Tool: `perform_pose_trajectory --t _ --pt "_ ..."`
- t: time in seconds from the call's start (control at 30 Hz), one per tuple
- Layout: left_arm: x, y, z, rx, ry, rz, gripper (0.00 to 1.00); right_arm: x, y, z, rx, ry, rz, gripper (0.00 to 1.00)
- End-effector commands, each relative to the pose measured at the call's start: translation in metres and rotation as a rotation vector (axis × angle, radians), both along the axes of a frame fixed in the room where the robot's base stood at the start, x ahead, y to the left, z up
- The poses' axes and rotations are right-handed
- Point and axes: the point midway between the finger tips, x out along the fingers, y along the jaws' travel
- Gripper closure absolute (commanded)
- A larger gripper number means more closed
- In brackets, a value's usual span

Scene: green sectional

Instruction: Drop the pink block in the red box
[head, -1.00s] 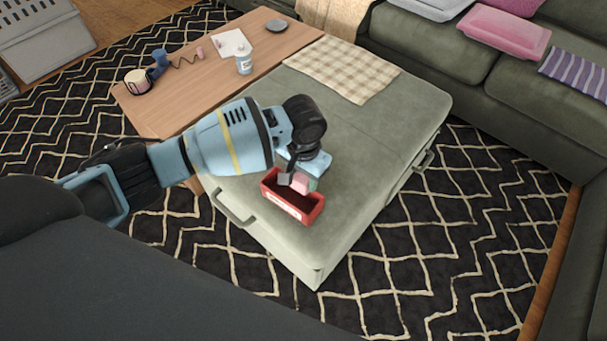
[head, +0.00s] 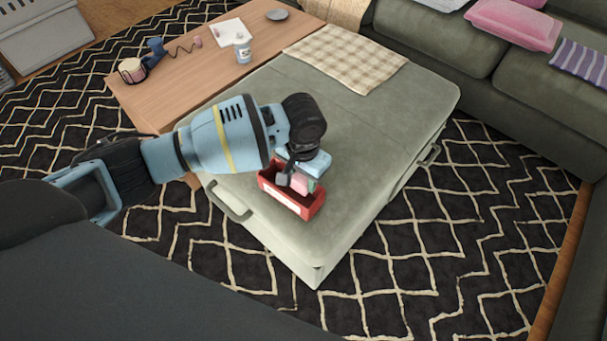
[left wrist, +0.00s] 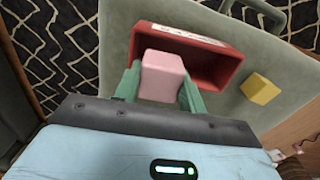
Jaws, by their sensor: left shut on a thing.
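The pink block (left wrist: 162,76) is between the green fingers of my left gripper (left wrist: 163,88), which is shut on it. In the head view the pink block (head: 299,183) shows at the gripper (head: 300,184), over the red box. The red box (head: 305,213) is open-topped, with a white label on its side, and stands on the green ottoman. In the left wrist view the red box (left wrist: 225,76) lies just beyond and to the right of the block. I cannot tell how far the block is above its rim. My right gripper is not in view.
The green ottoman (head: 350,120) has a checked cloth (head: 345,58) at its far end. A yellow block (left wrist: 260,89) sits beside the box in the left wrist view.

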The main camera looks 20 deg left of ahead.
Motion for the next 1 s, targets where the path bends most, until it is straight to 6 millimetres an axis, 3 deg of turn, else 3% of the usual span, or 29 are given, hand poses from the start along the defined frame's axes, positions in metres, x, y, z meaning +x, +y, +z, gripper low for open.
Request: perform_pose_trajectory --t 0.5,0.93,0.97,1.0 --pt "-0.001 -0.001 -0.026 -0.001 0.002 0.000 0.82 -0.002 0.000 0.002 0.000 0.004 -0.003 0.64" --pt "0.000 0.000 -0.030 -0.001 0.000 0.000 0.82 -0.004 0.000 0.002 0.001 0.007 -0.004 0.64" --pt "0.000 0.000 -0.030 -0.001 0.000 0.000 0.57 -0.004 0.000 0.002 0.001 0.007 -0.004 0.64" --pt "0.000 0.000 -0.030 -0.001 0.001 0.000 0.52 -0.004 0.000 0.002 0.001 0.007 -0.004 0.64"
